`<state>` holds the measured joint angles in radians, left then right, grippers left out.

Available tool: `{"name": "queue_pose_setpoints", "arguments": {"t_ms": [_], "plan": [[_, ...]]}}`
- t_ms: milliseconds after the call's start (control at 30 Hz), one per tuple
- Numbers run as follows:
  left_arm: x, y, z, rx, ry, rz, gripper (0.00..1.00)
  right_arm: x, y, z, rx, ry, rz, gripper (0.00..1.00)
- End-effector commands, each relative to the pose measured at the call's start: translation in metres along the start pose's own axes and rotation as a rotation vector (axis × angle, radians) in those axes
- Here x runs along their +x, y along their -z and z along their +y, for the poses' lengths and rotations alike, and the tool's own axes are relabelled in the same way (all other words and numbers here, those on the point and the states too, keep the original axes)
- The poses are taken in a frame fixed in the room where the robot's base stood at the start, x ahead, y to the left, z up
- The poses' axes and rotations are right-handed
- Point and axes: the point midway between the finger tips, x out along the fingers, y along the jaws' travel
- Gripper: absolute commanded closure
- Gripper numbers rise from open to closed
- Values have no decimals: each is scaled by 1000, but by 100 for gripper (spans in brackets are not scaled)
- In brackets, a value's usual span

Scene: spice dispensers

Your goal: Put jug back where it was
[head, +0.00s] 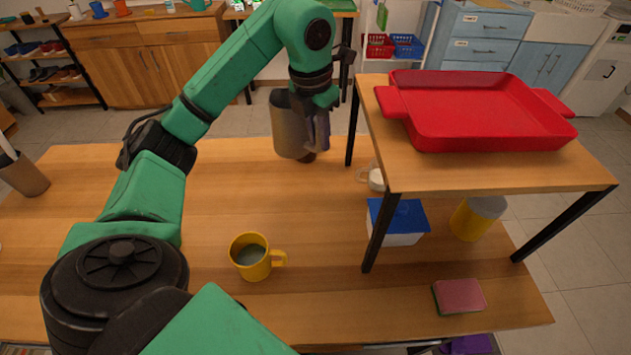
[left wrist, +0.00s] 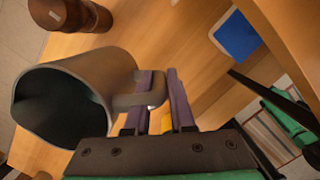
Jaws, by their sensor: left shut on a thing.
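The jug (head: 287,128) is grey-brown and tall, near the far edge of the wooden table (head: 215,215). My left gripper (head: 320,130) is at its right side. In the left wrist view, the jug (left wrist: 100,72) shows its open, dark mouth, and its handle (left wrist: 150,92) lies between the two fingers of my left gripper (left wrist: 158,105), which is shut on it. I cannot tell whether the jug's base touches the table. My right gripper is not in view.
A dark brown wooden object (left wrist: 78,14) stands close to the jug. A yellow mug (head: 250,258) is nearer. The raised shelf (head: 470,172) on the right carries a red tray (head: 480,140); beneath are a blue-lidded box (head: 405,218) and yellow container (head: 472,222). A sponge (head: 460,296) lies in front.

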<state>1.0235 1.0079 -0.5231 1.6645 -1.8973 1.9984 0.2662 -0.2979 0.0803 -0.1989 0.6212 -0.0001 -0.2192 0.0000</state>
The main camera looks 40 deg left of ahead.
Motion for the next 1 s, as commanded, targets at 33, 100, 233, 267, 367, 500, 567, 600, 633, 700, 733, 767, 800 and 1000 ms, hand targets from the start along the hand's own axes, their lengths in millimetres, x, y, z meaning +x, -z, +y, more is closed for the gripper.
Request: {"name": "queue_pose_setpoints", "arguments": {"t_ms": [33, 100, 233, 267, 367, 500, 567, 600, 633, 700, 733, 767, 800, 1000], "plan": [[18, 4, 0, 0, 0, 5, 100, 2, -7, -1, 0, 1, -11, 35], [39, 7, 0, 0, -1, 4, 100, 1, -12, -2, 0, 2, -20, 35], [76, 13, 0, 1, 0, 3, 100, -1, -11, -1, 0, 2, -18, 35], [83, 14, 0, 1, 0, 1, 100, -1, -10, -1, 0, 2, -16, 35], [98, 15, 0, 1, 1, -1, 100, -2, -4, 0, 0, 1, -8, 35], [121, 19, -1, 2, 1, 1, 100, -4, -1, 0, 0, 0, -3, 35], [131, 20, -1, 2, 1, 0, 100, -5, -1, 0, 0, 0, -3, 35], [136, 21, 0, 2, 0, -2, 100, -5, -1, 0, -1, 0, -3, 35], [138, 21, 0, 2, 0, -3, 100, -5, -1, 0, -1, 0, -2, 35], [139, 21, 0, 2, 0, -4, 100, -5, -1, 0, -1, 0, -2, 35], [139, 21, 0, 2, 0, -5, 100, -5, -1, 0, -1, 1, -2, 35], [139, 21, 0, 2, 0, -5, 100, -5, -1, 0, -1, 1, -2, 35], [139, 21, 0, 2, 0, -5, 100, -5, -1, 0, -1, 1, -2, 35], [142, 22, -1, 2, 0, -2, 55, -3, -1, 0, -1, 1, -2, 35]]}}
